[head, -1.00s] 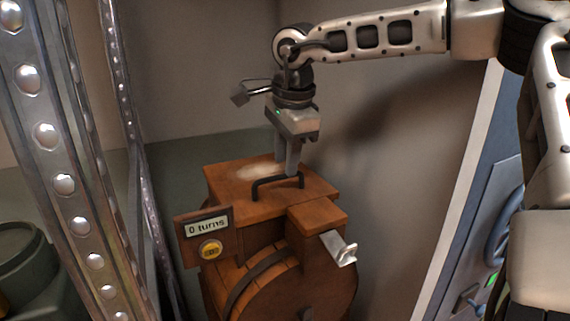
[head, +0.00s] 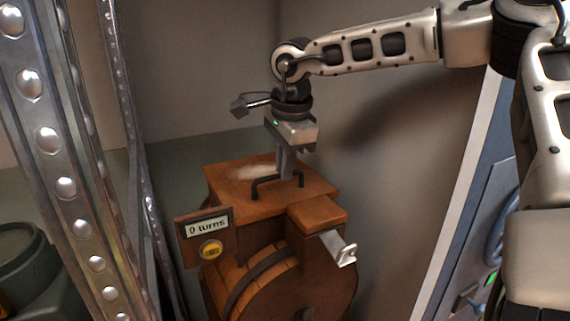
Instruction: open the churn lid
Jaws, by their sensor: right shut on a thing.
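The wooden churn (head: 290,280) stands in the middle of the head view, with a round barrel front and a dark band. Its flat wooden lid (head: 233,203) lies level on top, with a pale patch at the back. A dark bar handle (head: 264,184) is fixed on the lid. My right gripper (head: 287,176) points down over the lid and is shut on the handle near its right end. The fingers hide part of the handle. My left gripper is not in view.
A sign reading "0 turns" (head: 207,227) with a yellow button (head: 211,250) is on the churn's left. A metal crank piece (head: 338,246) sticks out at right. A perforated metal post (head: 50,150) stands at left, and a blue panel (head: 480,230) at right.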

